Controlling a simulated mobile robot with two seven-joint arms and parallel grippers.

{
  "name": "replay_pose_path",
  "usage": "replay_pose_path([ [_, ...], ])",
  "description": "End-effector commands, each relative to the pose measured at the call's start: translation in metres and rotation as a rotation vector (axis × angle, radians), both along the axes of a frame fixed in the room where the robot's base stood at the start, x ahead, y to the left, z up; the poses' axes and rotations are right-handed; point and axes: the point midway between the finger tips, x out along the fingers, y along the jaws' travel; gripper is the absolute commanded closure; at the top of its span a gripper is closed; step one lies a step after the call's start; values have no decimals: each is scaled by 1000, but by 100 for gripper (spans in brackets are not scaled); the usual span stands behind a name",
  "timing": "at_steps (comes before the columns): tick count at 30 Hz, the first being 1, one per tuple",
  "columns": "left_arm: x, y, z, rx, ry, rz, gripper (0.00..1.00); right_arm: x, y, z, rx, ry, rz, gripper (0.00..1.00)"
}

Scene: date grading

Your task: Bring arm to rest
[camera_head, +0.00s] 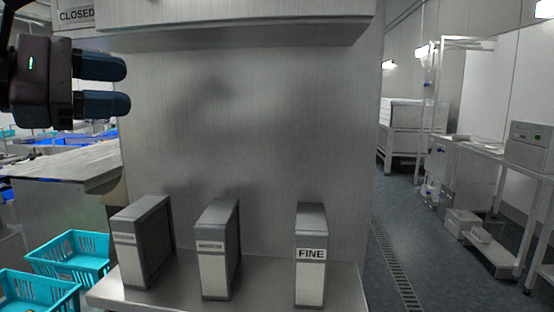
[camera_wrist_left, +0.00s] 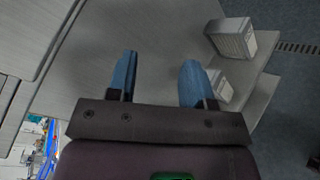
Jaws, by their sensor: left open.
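My left gripper (camera_head: 128,86) is at the upper left of the head view, in front of the metal panel. Its two blue fingers are apart with nothing between them. In the left wrist view the same open gripper (camera_wrist_left: 157,75) has its fingers apart against the grey panel. It is above and apart from the grey boxes on the shelf. My right gripper is in neither view.
A metal shelf (camera_head: 180,291) holds a left box (camera_head: 128,262), a middle box (camera_head: 213,265) and a right box (camera_head: 311,278) labelled FINE. Turquoise crates (camera_head: 70,255) stand at lower left. A tall metal panel (camera_head: 260,120) rises behind the shelf. Open floor lies right.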

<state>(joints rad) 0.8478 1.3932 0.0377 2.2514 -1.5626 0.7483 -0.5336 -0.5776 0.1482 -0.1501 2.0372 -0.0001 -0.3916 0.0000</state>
Motion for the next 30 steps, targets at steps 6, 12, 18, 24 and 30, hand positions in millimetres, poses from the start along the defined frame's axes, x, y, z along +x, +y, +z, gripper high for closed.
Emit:
replay_pose_path([
  [6, 1, -21, -60, -556, 309, -257, 53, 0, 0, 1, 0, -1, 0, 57],
  [12, 9, 0, -104, -1144, 567, -341, 53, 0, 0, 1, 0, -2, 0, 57],
  [18, 23, 48, -173, -1780, 771, -275, 53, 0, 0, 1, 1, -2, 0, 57],
  [24, 19, 98, -279, -2419, 882, -45, 53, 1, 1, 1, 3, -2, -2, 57],
  [30, -18, 124, -393, -2953, 870, 304, 53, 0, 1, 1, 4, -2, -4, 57],
])
